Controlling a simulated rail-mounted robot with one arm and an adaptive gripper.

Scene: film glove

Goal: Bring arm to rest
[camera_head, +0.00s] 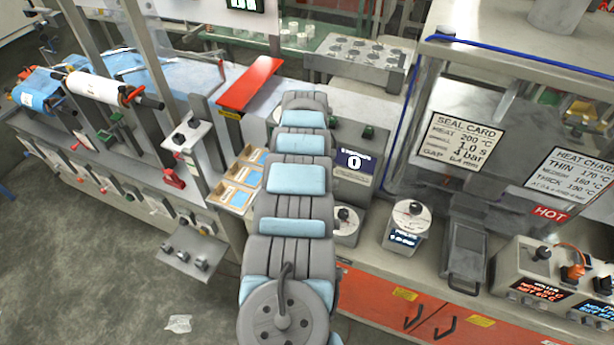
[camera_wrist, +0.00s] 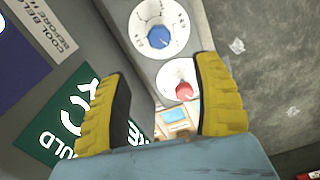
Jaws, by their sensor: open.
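My gripper (camera_wrist: 160,112) shows in the wrist view as two yellow ribbed fingers standing well apart. Nothing is held between them. Beyond the fingers are a dial with a blue knob (camera_wrist: 162,35) and a dial with a red knob (camera_wrist: 183,91). In the head view my grey and light-blue arm stretches from the bottom middle up over the bench. The arm hides my gripper in that view.
A red plate (camera_head: 250,84) lies beyond my arm. Small trays (camera_head: 240,180) are left of it. A counter display (camera_head: 355,163), a round gauge (camera_head: 408,226) and a control box (camera_head: 555,275) stand to the right. Film rolls (camera_head: 97,87) are at left. A HOT label (camera_head: 550,213) marks the glazed enclosure.

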